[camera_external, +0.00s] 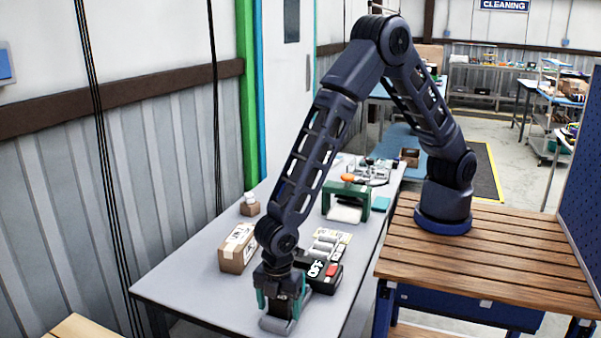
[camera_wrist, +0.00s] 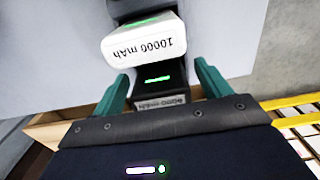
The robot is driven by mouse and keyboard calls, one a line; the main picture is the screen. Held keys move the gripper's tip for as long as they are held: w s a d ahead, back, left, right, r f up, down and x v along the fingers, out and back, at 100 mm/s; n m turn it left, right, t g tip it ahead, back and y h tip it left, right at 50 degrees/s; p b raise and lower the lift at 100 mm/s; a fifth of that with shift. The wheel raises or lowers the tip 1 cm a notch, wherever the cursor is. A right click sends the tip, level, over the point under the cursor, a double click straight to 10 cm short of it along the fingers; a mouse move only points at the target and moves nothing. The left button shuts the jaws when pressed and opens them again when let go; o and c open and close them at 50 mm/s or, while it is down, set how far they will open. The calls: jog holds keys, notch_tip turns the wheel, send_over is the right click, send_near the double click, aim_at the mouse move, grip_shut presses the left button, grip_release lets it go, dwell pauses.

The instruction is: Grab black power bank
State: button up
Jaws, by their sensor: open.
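My gripper (camera_external: 279,302) points down over the near end of the grey table. In the wrist view its two teal fingers (camera_wrist: 161,72) are apart. A black power bank (camera_wrist: 155,84) with a green light shows between them, with clear space at both sides. Its near face has a partly hidden mAh label, and my gripper body covers its lower part. A white power bank (camera_wrist: 145,48) marked 10000 mAh, upside down in view, is just beyond it. In the external view the gripper mostly hides the black one.
A dark grey object is beyond the white bank. A black box with OFF lettering (camera_external: 326,279) and a red part is close right of the gripper. A cardboard carton (camera_external: 238,248) stands to the left. A green stand (camera_external: 349,194) is farther back. The table's left front is clear.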

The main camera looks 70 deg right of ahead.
jog(key=c, duration=1.2)
